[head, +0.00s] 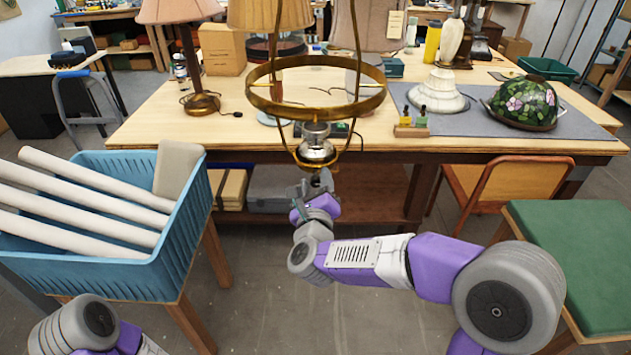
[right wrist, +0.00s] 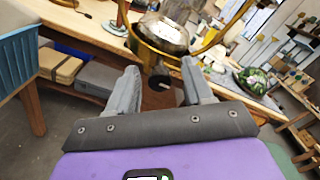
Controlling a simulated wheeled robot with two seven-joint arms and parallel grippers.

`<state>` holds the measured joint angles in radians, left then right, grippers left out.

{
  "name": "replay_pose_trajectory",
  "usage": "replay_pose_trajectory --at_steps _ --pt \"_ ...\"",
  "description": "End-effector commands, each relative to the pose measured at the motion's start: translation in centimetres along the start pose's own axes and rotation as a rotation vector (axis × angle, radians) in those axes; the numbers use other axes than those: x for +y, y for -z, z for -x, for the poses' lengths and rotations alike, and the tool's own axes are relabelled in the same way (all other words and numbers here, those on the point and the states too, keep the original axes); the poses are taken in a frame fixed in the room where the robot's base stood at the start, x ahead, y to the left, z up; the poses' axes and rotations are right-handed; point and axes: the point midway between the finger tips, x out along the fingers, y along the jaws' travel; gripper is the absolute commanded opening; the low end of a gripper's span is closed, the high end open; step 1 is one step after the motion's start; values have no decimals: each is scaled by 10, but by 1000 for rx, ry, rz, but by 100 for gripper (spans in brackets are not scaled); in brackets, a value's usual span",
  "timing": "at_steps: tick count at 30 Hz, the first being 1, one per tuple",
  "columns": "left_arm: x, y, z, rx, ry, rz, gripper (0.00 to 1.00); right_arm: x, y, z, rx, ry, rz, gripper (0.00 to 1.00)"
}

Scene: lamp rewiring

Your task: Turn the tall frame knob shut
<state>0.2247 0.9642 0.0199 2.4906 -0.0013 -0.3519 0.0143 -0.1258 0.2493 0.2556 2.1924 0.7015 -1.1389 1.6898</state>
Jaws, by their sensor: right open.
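The tall brass frame (head: 262,105) hangs in front of the workbench, with a wide ring and a silver and glass lamp fount (head: 316,152) low inside it. In the right wrist view the brass frame (right wrist: 150,46) curves under the fount. A small dark knob (right wrist: 160,80) with a pale tip shows below the frame, between my finger tips as seen there. My right gripper (head: 313,187) is just below the frame's bottom. Its fingers (right wrist: 160,86) are spread apart, and contact with the knob cannot be told. My left arm shows at bottom left, but its gripper does not.
The workbench (head: 150,118) carries lamps, a stained-glass shade (head: 524,103) and a small wooden block with bottles (head: 411,128). A blue crate (head: 170,270) of pale rolls stands left. A chair (head: 515,180) and green-topped stool (head: 575,250) stand right.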

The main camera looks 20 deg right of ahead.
Motion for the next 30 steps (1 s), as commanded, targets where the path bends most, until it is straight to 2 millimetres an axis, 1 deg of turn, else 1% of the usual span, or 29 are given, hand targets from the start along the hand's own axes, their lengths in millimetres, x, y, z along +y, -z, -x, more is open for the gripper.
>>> replay_pose_trajectory --at_steps 3,11,14,21,30 --pt "0 0 0 0 0 0 100 0 0 -7 0 0 1 51" --pt "0 0 0 0 0 0 100 0 0 -8 -1 -1 2 51" --pt "0 0 0 0 0 0 100 0 0 -8 -1 -1 2 37" --pt "0 0 0 0 0 0 100 0 0 -8 -1 -1 2 0" --pt "-1 0 -2 0 0 0 100 1 1 -8 -1 -2 28 0"
